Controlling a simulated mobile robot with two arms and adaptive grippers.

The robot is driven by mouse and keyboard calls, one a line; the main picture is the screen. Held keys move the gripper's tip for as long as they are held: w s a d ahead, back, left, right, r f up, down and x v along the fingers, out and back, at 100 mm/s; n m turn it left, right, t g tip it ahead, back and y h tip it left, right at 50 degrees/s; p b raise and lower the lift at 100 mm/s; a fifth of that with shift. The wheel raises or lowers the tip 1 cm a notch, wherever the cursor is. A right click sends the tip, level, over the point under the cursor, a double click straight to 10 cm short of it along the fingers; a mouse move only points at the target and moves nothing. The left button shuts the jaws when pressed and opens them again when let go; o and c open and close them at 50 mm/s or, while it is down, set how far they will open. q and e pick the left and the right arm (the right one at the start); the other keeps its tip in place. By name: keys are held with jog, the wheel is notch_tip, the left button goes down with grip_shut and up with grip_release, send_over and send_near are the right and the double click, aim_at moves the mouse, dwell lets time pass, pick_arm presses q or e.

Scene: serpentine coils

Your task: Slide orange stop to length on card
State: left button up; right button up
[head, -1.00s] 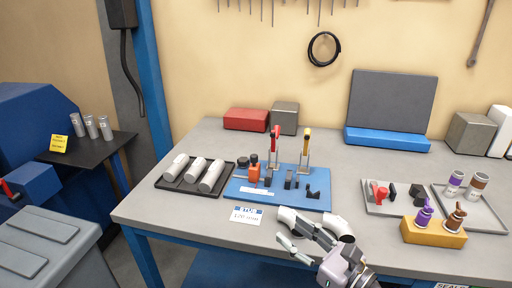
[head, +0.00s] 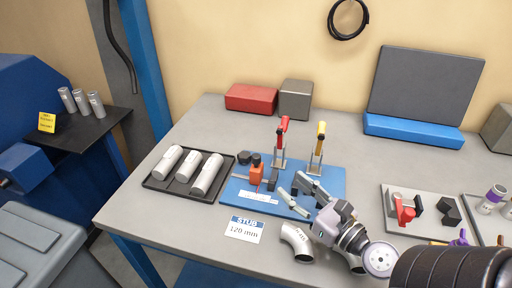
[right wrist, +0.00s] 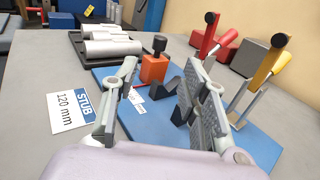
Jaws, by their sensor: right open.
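The orange stop (head: 256,173) with a black knob stands on the blue fixture board (head: 331,203), near its left end. It also shows in the right wrist view (right wrist: 154,70), between my finger pads. The white card (head: 245,229) reads "STUB 120 mm" and lies in front of the board; it is at the left of the right wrist view (right wrist: 68,103). A white scale strip (head: 259,195) lies on the board beside the stop. My right gripper (head: 291,184) is open and empty, over the board right of the stop and apart from it. My left gripper is out of view.
Red-handled (head: 281,140) and yellow-handled (head: 319,145) clamps rise behind the stop. Black blocks stand on the board. A dark tray (head: 153,184) with silver tubes is left. A pipe bend (head: 297,240) lies at the front; a grey tray (head: 426,228) is right.

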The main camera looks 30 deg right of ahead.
jog(key=p, duration=0.5)
send_near(259, 158)
jog(key=w, duration=0.3)
jog(key=shift+w+r, duration=0.15)
jog(key=shift+w, duration=0.05)
jog(key=w+p, duration=0.1)
jog(key=w, duration=0.1)
jog(key=w+p, duration=0.1)
jog(key=w, duration=0.3)
jog(key=shift+w+a+f+p, duration=0.25)
jog(key=shift+w+a+p, duration=0.05)
jog(key=shift+w+p, duration=0.1)
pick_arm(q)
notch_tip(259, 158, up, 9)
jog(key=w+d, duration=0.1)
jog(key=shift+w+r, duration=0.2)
pick_arm(e)
jog(key=shift+w+a+f, duration=0.1)
jog(key=shift+w+f, duration=0.05)
jog(key=shift+w, duration=0.5)
grip_shut()
